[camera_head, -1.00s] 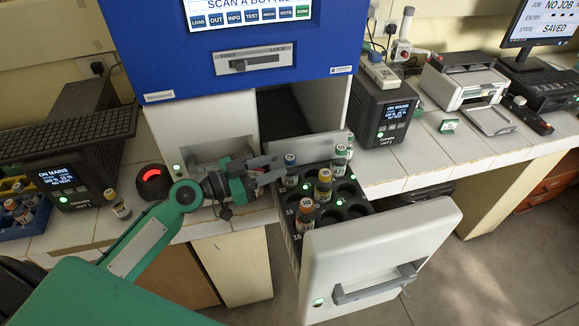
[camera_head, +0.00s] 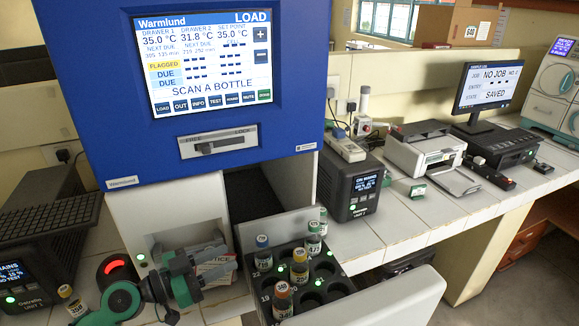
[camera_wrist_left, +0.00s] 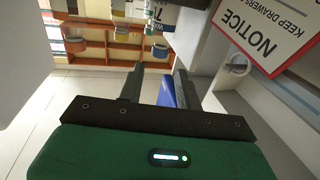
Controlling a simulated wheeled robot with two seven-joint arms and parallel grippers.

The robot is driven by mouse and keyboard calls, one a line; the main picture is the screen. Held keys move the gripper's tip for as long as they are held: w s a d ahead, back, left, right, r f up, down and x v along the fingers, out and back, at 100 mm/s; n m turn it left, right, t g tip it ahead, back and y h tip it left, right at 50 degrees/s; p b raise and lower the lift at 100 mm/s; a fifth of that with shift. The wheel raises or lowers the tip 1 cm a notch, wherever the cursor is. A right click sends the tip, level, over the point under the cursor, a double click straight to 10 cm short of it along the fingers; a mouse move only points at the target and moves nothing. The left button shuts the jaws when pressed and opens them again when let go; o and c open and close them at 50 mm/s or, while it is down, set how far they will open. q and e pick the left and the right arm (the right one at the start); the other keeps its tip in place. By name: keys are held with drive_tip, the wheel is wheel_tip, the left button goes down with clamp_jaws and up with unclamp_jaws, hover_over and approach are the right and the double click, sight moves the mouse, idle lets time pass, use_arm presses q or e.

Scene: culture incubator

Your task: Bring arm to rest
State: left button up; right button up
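My left gripper (camera_head: 218,264) is at the lower left of the head view, in front of the incubator's lower front and just left of the open drawer's bottle rack (camera_head: 343,268). In the left wrist view (camera_wrist_left: 158,82) its two dark fingers stand apart with nothing held between them. My right gripper is in neither view. The open drawer (camera_head: 385,305) holds several capped bottles, with blue, yellow, orange and green caps, in its dark rack. A notice sign (camera_wrist_left: 262,35) is close to the fingers in the left wrist view.
The blue incubator (camera_head: 95,95) rises behind the arm. A red-lit round device (camera_head: 117,268) and a loose bottle (camera_head: 70,300) stand left of the gripper. A power unit (camera_head: 350,190), printer (camera_head: 425,150) and monitor (camera_head: 487,85) stand along the counter to the right.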

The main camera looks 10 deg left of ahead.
use_arm(q)
drive_tip(key=s+d+f+g, duration=0.1)
drive_tip(key=f, duration=0.1)
drive_tip(key=s+d+f+g+y, duration=0.1)
drive_tip(key=s+d+f, duration=0.1)
drive_tip(key=s+d+f+g, duration=0.1)
drive_tip(key=f, duration=0.2)
drive_tip(key=shift+s+d, duration=0.25)
drive_tip(key=shift+s, duration=0.1)
drive_tip(key=s+a+f+n+g+y, duration=0.3)
drive_tip(key=s+f+n+g+y, duration=0.35)
drive_tip(key=s+f+y, duration=0.85)
wheel_tip(320, 180, down, 28)
drive_tip(key=s+h, duration=0.1)
drive_tip(key=h, duration=0.2)
drive_tip(key=s+a+f+g, duration=0.2)
drive_tip(key=s+a+f, duration=0.1)
drive_tip(key=s+f, duration=1.7)
drive_tip(key=shift+f, duration=0.7)
drive_tip(key=shift+d, duration=0.1)
